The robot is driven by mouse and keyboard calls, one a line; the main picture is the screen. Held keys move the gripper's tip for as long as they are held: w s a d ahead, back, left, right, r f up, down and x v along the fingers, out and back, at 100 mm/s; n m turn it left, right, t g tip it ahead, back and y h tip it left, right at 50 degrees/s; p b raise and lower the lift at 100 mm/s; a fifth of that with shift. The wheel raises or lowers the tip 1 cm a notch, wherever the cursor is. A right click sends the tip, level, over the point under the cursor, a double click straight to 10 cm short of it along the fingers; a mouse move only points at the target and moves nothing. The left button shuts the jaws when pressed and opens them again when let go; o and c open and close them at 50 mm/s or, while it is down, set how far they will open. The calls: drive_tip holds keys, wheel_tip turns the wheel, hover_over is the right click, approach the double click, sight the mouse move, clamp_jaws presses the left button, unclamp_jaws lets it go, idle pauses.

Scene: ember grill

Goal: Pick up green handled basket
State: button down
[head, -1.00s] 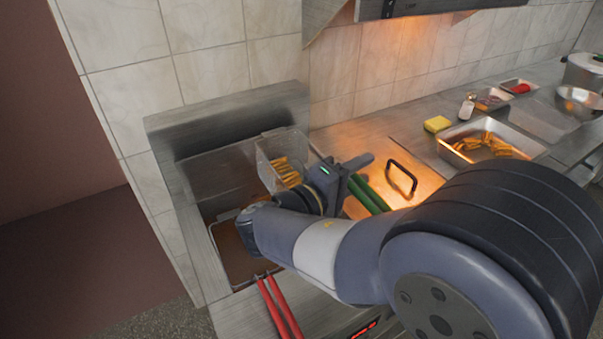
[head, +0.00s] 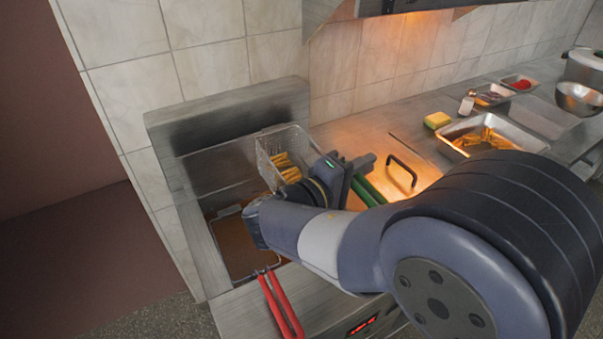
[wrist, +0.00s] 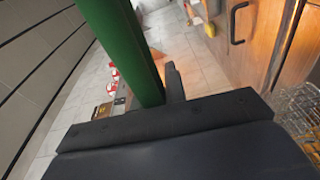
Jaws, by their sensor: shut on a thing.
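The green handled basket (head: 284,148) is a wire mesh basket with several golden fries in it. It is held above the fryer in the head view, and a bit of its mesh shows at the right edge of the wrist view (wrist: 297,125). Its green handle (head: 367,190) sticks out to the right of my gripper (head: 350,178). In the wrist view the green handle (wrist: 122,45) runs up from the jaws. My gripper is shut on the handle; the exact contact is partly hidden by my wrist.
A red handled basket (head: 282,305) sits in the fryer's brown oil vat (head: 235,250) below. A steel back wall (head: 230,110) stands behind the fryer. To the right are a black-handled board (head: 402,172), a yellow sponge (head: 437,120), a steel tray of fries (head: 510,134) and bowls.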

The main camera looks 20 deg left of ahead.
drive_tip(key=shift+r, duration=0.1)
idle(0.3)
drive_tip(key=s+a+r+b, duration=0.2)
drive_tip(key=s+a+r, duration=0.5)
drive_tip(key=s, duration=0.4)
drive_tip(key=shift+s+a+r, duration=0.35)
drive_tip(key=shift+s+r, duration=0.05)
drive_tip(key=shift+r, duration=0.05)
